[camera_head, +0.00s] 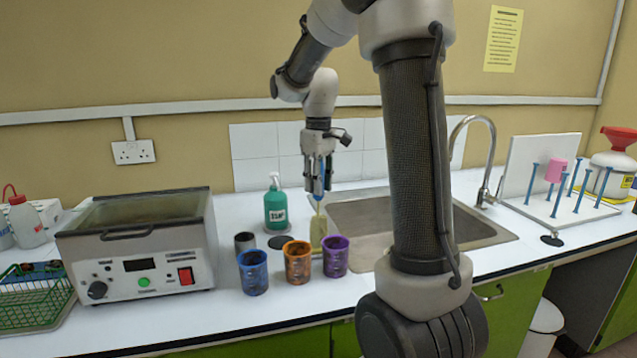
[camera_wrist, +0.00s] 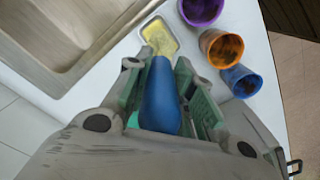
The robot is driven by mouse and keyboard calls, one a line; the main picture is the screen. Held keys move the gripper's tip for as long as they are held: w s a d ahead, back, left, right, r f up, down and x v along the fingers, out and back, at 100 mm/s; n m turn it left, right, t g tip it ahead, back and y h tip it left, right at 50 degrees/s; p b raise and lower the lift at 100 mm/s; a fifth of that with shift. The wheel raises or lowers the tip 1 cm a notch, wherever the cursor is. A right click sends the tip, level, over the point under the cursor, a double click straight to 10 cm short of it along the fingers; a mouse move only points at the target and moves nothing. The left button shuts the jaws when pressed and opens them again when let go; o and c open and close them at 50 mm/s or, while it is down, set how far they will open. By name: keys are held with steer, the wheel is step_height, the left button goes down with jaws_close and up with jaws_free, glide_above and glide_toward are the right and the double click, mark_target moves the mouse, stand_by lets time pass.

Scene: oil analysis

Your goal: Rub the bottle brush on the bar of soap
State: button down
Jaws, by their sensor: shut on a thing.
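My gripper (camera_head: 319,190) points down above the counter by the sink's left edge. It is shut on the blue handle of the bottle brush (camera_head: 327,174), which also fills the middle of the wrist view (camera_wrist: 161,95). The brush's yellowish head (camera_head: 318,228) hangs below the fingers. In the wrist view, a pale soap dish (camera_wrist: 176,46) with yellow in it lies just beyond the handle's end. The bar of soap and the brush head overlap there in similar yellow, so I cannot tell whether they touch.
Blue (camera_head: 253,272), orange (camera_head: 297,262) and purple (camera_head: 335,256) cups stand in front of the brush. A green soap bottle (camera_head: 276,208) is to its left, the sink (camera_head: 365,215) to its right. A heated bath (camera_head: 140,250) stands further left. A peg rack (camera_head: 565,200) is far right.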

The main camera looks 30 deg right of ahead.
steer(key=shift+r, duration=3.45)
